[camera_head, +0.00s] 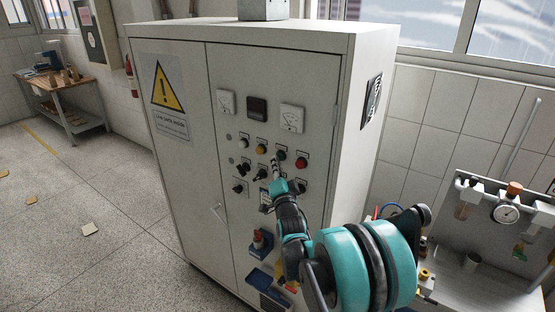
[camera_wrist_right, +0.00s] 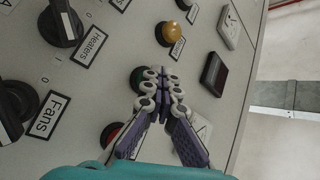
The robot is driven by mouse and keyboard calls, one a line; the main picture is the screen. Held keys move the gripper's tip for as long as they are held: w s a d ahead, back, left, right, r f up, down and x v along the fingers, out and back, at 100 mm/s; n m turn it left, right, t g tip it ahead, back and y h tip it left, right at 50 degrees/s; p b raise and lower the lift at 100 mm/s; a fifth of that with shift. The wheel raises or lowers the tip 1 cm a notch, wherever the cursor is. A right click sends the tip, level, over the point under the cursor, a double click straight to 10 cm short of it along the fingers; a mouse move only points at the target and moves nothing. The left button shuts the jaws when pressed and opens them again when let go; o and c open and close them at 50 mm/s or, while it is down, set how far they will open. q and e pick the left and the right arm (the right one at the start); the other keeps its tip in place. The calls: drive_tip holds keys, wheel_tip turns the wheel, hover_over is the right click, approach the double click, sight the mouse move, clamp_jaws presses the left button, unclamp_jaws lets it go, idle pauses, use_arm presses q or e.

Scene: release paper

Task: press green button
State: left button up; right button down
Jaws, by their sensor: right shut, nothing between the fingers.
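The green button (camera_head: 281,155) is a dark green round knob on the front of the grey cabinet (camera_head: 172,200), between a yellow button (camera_head: 261,149) and a red button (camera_head: 301,162). My right gripper (camera_head: 275,165) is shut and empty, with its fingertips right by the green button. In the right wrist view, the closed fingertips (camera_wrist_right: 163,76) overlap the green button (camera_wrist_right: 136,77) and hide part of it. I cannot tell whether they touch it. My left gripper is not in view.
Black rotary switches labelled Heaters (camera_wrist_right: 62,24) and Fans (camera_wrist_right: 14,105) sit close to the fingers. Gauges (camera_head: 292,118) are above the button row. A workbench (camera_head: 480,275) stands to the right; open floor (camera_head: 70,240) lies to the left.

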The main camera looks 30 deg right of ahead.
drive_tip(key=shift+a, duration=0.1)
drive_tip(key=shift+s+a, duration=0.4)
drive_tip(key=shift+a, duration=0.3)
drive_tip(key=shift+s+a, duration=0.3)
drive_tip(key=shift+a, duration=0.5)
drive_tip(key=shift+s+a, duration=0.35)
drive_tip(key=shift+a, duration=0.4)
drive_tip(key=shift+s+a, duration=0.3)
drive_tip(key=shift+a, duration=0.5)
